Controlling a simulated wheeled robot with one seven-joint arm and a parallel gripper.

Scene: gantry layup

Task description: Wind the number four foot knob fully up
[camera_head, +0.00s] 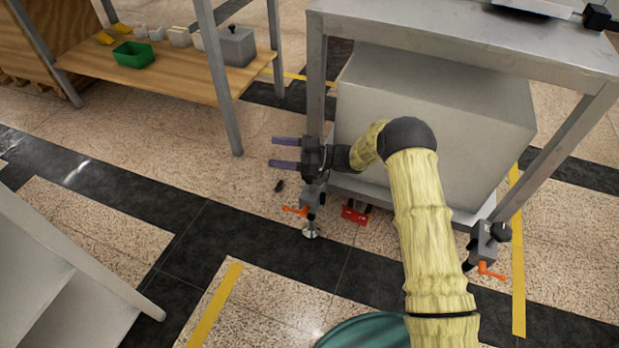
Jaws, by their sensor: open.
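My gripper (275,152) is open and empty, its two purple fingers pointing left beside the near left leg of the metal gantry frame (316,85). Below it, at the foot of that leg, is a grey levelling foot (311,197) with an orange knob (295,210) and a round pad (310,230) on or near the floor. The fingers are above the orange knob and apart from it. A second foot (487,243) with an orange knob (489,270) is at the right leg. I see no readable numbers, so I cannot tell which is number four.
A grey box (430,105) fills the space under the frame's top. A red item (355,213) lies near the left foot. A wooden shelf (180,75) with a green bin (134,55) stands at the upper left. A grey unit (60,275) is at lower left. The floor between is mostly clear.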

